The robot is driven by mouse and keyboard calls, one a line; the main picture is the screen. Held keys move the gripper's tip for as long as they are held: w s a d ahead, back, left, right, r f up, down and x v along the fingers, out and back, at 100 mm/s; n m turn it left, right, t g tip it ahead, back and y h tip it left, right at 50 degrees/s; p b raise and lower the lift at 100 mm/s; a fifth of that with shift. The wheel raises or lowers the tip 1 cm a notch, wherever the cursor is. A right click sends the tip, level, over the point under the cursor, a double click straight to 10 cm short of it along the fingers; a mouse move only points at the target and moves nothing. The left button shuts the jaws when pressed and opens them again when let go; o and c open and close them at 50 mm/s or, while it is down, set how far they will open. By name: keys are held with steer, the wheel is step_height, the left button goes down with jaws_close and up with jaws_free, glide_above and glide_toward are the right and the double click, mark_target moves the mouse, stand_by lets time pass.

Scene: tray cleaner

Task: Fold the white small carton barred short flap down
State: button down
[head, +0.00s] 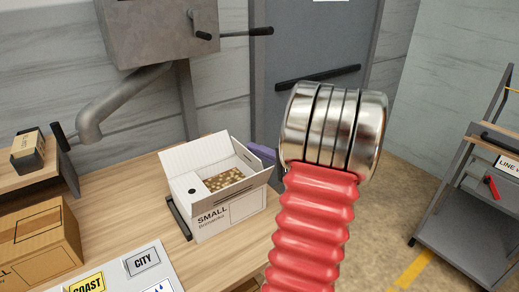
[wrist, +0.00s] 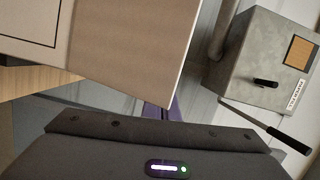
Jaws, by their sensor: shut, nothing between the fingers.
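The white small carton (head: 205,215) stands on the wooden table in the head view, marked SMALL, with gold-brown contents inside. Its top is open. A wide flap (head: 192,153) stands up at the back left, and another flap (head: 257,178) leans outward at the right. I cannot tell which flap is the barred one. A pale carton panel with a printed outline (wrist: 120,60) fills the upper left of the wrist view, close by. My gripper (wrist: 160,127) shows as a dark bar along the bottom of the wrist view, shut and empty. In the head view its fingers are hidden.
A brown carton (head: 38,240) and a label board (head: 118,270) are at the front left. A grey machine (head: 150,30) with a lever hangs above. A cart (head: 470,220) stands right.

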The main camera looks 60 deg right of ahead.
steer(key=shift+d, duration=0.1)
steer(key=s+d+r, duration=0.1)
steer(key=s+d, duration=0.1)
steer(key=s, duration=0.9)
steer(key=shift+s+r, duration=0.15)
steer(key=shift+r, duration=0.05)
steer(key=c, duration=2.5)
jaws_free()
steer(key=shift+d, duration=0.1)
steer(key=shift+c, duration=0.2)
